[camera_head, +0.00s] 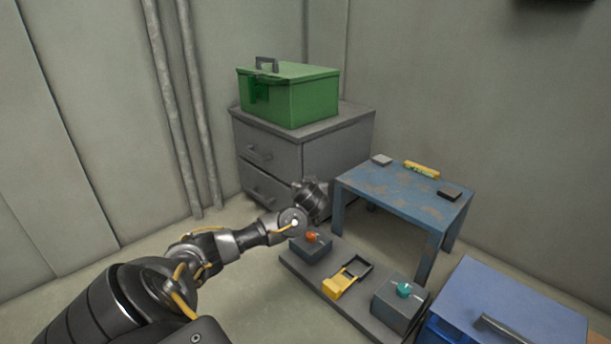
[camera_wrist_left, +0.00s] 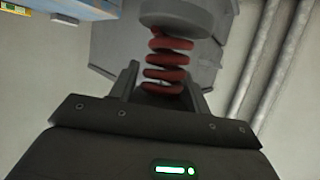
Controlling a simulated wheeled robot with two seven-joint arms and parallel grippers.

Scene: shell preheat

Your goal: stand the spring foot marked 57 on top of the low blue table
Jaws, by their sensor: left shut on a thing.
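My left gripper (camera_wrist_left: 165,85) is shut on a spring foot with a red coil (camera_wrist_left: 168,60) and a grey round end (camera_wrist_left: 178,16). No number 57 can be read on it. In the head view the left arm reaches in from the left, and its hand (camera_head: 312,198) is in front of the grey drawer cabinet, left of the low blue table; the spring foot cannot be made out there. The blue table (camera_head: 395,190) has a worn top, which also shows at the upper left of the left wrist view (camera_wrist_left: 85,8). My right gripper is not in view.
On the table lie a grey block (camera_head: 381,160), a yellow level-like bar (camera_head: 422,169) and a dark block (camera_head: 449,194); its middle is clear. A green box (camera_head: 300,98) sits on the grey cabinet (camera_head: 335,150). A low board with button boxes (camera_head: 403,300) and a blue chest (camera_head: 515,305) stand in front.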

